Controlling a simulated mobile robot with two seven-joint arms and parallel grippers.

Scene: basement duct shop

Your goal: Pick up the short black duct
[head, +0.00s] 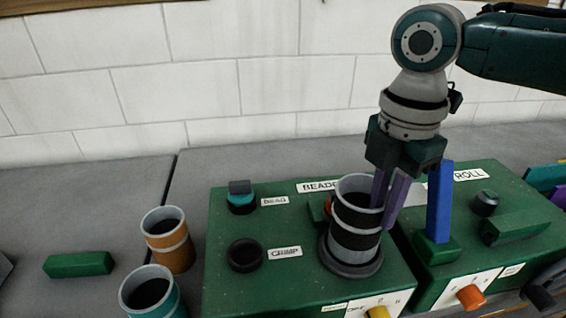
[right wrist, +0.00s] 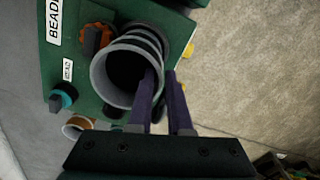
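The short black duct (head: 355,217) is black with grey bands and a grey rim. It stands upright on a dark round base on the green beader. It also shows in the right wrist view (right wrist: 130,72), open end toward the camera. My right gripper (head: 387,203) comes down from above at the duct's right side. One purple finger is inside the opening and the other is outside, with the duct wall in the narrow gap between them. The gripper looks shut on that wall; the inner fingertip is hidden. My left gripper is not in view.
An orange duct (head: 168,240) and a teal duct (head: 152,292) stand left of the beader (head: 222,285). A green block (head: 78,264) lies farther left. A blue upright bar (head: 439,203) rises from the green machine just right of my gripper. A block wall stands behind.

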